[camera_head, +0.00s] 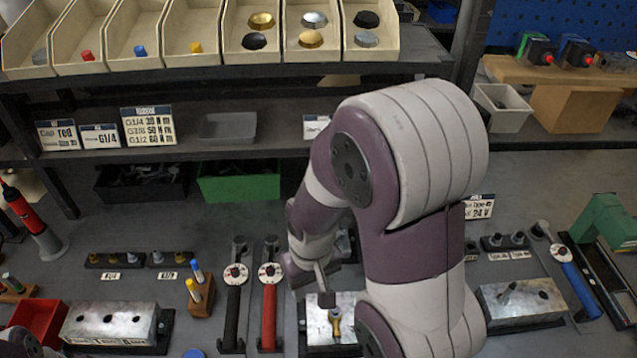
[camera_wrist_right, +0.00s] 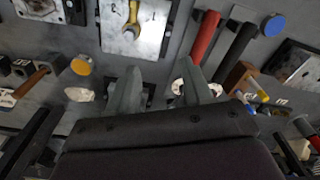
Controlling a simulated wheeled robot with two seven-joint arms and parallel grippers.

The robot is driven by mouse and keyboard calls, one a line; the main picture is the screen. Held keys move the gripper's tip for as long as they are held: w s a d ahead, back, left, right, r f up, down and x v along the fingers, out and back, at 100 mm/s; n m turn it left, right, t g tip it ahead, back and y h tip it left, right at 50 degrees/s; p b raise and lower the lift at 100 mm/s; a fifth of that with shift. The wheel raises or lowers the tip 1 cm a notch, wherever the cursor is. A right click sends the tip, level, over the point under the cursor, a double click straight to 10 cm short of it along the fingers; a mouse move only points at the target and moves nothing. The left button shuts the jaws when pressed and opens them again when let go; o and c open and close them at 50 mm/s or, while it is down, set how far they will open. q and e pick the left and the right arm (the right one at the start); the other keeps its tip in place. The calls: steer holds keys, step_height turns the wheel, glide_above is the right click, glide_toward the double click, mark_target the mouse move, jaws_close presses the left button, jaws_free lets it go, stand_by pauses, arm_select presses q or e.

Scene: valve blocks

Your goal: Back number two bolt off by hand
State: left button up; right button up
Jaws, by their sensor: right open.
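The middle valve block (camera_head: 348,303) is a pale metal block on a dark base, partly hidden by my right arm. It also shows at the top of the right wrist view (camera_wrist_right: 110,38). I cannot make out which bolt is number two. My right gripper (camera_wrist_right: 160,88) is open and empty, its two fingers apart, and clear of the block. In the head view the gripper (camera_head: 322,282) is small, near the block's back edge. My left gripper is not in view.
A black-handled wrench (camera_head: 233,312) and a red-handled wrench (camera_head: 269,312) stand left of the middle block. Other blocks sit at the left (camera_head: 85,318) and right (camera_head: 497,296). A shelf with parts bins (camera_head: 130,60) runs along the back. A blue-handled tool (camera_head: 580,290) lies at right.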

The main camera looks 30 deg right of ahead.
steer(key=w+d+f+m+p, duration=0.1)
steer(key=w+d+f+m, duration=0.15)
steer(key=w+d, duration=0.45)
steer(key=w+d+f+m, duration=0.1)
steer(key=w+d+m, duration=0.2)
steer(key=w+d, duration=0.45)
steer(key=m+h, duration=0.1)
steer(key=m, duration=0.1)
glide_toward(342, 228)
steer(key=shift+t, duration=0.3)
steer(key=f, duration=0.2)
steer(key=f+p, duration=0.1)
steer(key=f, duration=0.1)
steer(key=f+p, duration=0.1)
steer(key=f, duration=0.1)
steer(key=shift+w+d+f, duration=0.1)
steer(key=shift+d+f, duration=0.15)
steer(key=shift+d, duration=0.1)
steer(key=shift+f+p, duration=0.3)
steer(key=shift+f, duration=0.3)
